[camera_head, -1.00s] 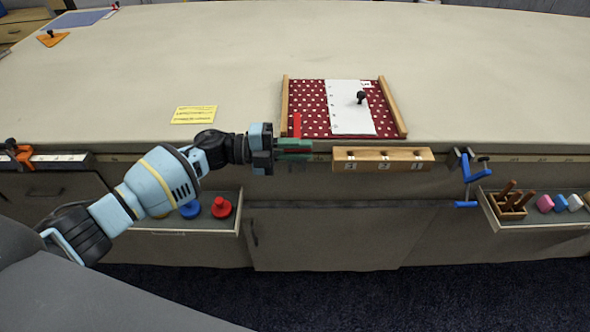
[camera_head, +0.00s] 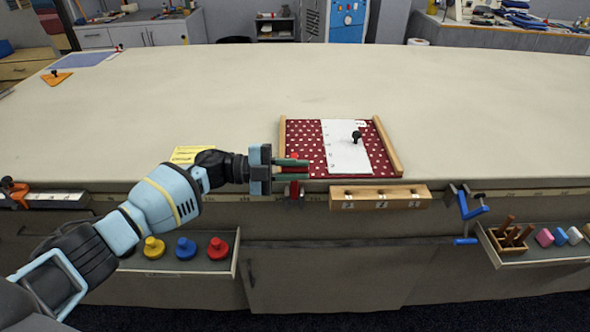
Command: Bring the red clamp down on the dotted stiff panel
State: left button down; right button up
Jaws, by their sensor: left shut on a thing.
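The dotted stiff panel (camera_head: 306,151) is dark red with white dots and lies flat at the table's front edge between two wooden rails. A white sheet (camera_head: 342,147) with a black knob (camera_head: 356,136) on it covers its middle. My left gripper (camera_head: 291,169) is shut on the red clamp (camera_head: 294,190) at the panel's front left corner. Red parts of the clamp show above and below the fingers, which hide its middle. I cannot tell whether the clamp touches the panel. My right gripper is not in view.
A wooden block with numbered slots (camera_head: 380,197) hangs on the front edge, right of the clamp. A blue clamp (camera_head: 467,205) is further right. Trays with colored knobs (camera_head: 217,248) and wooden pegs (camera_head: 511,235) stick out below. The tabletop behind the panel is clear.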

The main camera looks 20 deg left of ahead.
pick_arm(q)
jog(key=shift+w+a+r+t, duration=0.3)
jog(key=shift+w+a+r, duration=0.15)
jog(key=shift+w, duration=0.05)
jog(key=c, duration=1.7)
grip_release()
jog(key=o, duration=0.3)
jog(key=shift+w+f, duration=0.15)
jog(key=shift+w, duration=0.15)
jog(key=shift+o, duration=0.2)
jog(key=shift+d, duration=0.1)
jog(key=b+v, duration=0.1)
jog(key=v, duration=0.6)
jog(key=shift+s+a, duration=0.3)
jog(key=shift+d+f, duration=0.1)
jog(key=shift+f, duration=0.05)
